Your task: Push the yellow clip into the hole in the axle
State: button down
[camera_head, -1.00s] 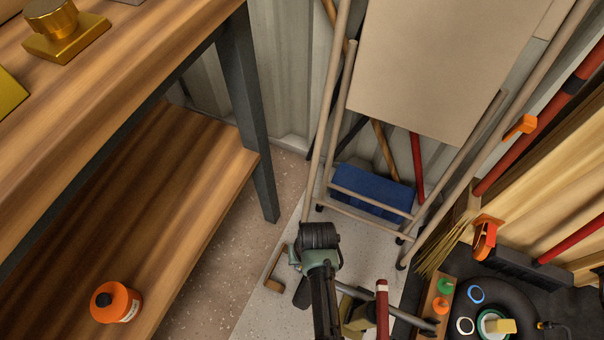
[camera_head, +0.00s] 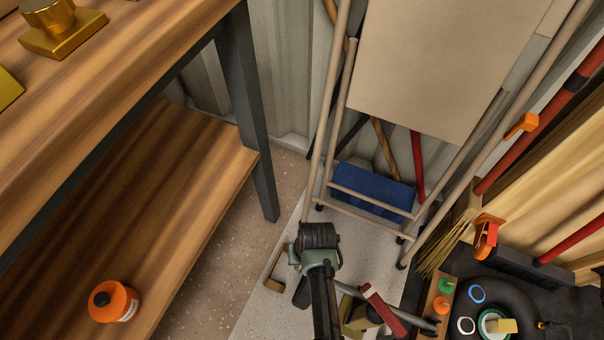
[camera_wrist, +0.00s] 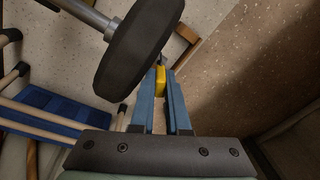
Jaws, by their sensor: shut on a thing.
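My gripper (camera_wrist: 166,88) has two blue fingers, shut on the yellow clip (camera_wrist: 160,80) in the wrist view. A small grey metal part shows just beyond the clip. The black wheel (camera_wrist: 139,44) is close to the left of the fingertips, and the grey axle (camera_wrist: 83,11) runs into it from the upper left. The hole is not clearly visible, so I cannot tell whether the clip is in it. In the head view, my arm covers the fingers and clip; the dark wheel (camera_head: 302,292) shows left of my arm.
A wooden bench (camera_head: 130,210) with an orange bottle (camera_head: 117,302) is at left. A red bar (camera_head: 383,308) lies close right of my arm.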

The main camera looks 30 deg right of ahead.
jog(key=shift+a+f+b, duration=0.15)
jog(key=shift+f+b, duration=1.1)
jog(key=shift+f, duration=0.7)
dwell(1.1)
jog(key=shift+s+a+f+b, duration=0.1)
jog(key=shift+f+b, duration=0.2)
jog(key=shift+f, duration=0.25)
jog(key=shift+s+a+f+b, duration=0.1)
jog(key=shift+f+b, duration=0.15)
jog(key=shift+f, duration=0.25)
dwell(0.7)
jog(key=c, duration=0.8)
grip_release()
jog(key=shift+d, duration=0.25)
jog(key=shift+r, duration=0.15)
